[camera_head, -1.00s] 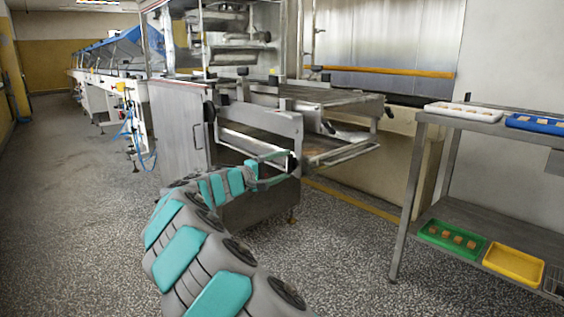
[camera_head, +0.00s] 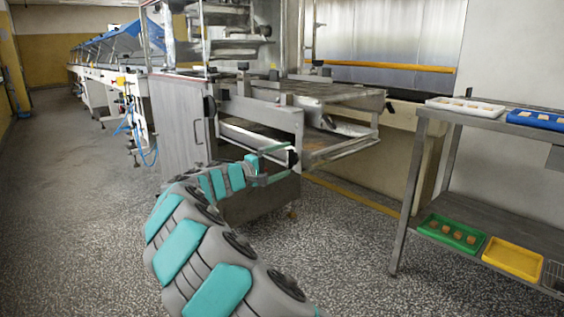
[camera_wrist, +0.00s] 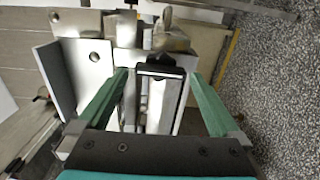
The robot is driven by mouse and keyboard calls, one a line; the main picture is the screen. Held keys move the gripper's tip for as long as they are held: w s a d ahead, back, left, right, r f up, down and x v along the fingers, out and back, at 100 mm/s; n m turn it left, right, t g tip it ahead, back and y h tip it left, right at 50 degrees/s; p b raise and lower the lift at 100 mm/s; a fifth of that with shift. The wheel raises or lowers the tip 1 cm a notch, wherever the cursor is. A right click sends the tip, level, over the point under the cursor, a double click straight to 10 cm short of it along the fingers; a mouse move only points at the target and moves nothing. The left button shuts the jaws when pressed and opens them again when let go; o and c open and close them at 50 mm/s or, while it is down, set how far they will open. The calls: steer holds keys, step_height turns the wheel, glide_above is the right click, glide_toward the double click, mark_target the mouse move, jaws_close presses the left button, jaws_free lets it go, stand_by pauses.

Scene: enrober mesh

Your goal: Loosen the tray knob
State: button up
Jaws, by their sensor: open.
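The black tray knob (camera_head: 293,158) sits at the near corner of the machine's metal tray frame. In the wrist view, a black knob or block (camera_wrist: 160,71) on a metal bracket lies between the fingertips of my gripper (camera_wrist: 158,76), as seen from behind them. My gripper is open, with one teal finger on each side and a clear gap to both. In the head view, my gripper (camera_head: 277,150) is close to the knob; whether it touches cannot be told. The tray (camera_head: 258,138) is a slanted metal piece under the frame, partly hidden by the frame and my gripper.
The steel machine (camera_head: 180,120) stands directly in front of my arm. A metal rack (camera_head: 408,195) on the right holds white and blue trays above, green (camera_head: 428,232) and yellow (camera_head: 512,262) trays below. Speckled floor is free between machine and rack, and at left.

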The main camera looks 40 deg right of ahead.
steer(key=a, duration=0.7)
steer(key=shift+s+a, duration=0.3)
steer(key=shift+a, duration=0.1)
steer(key=shift+s, duration=0.1)
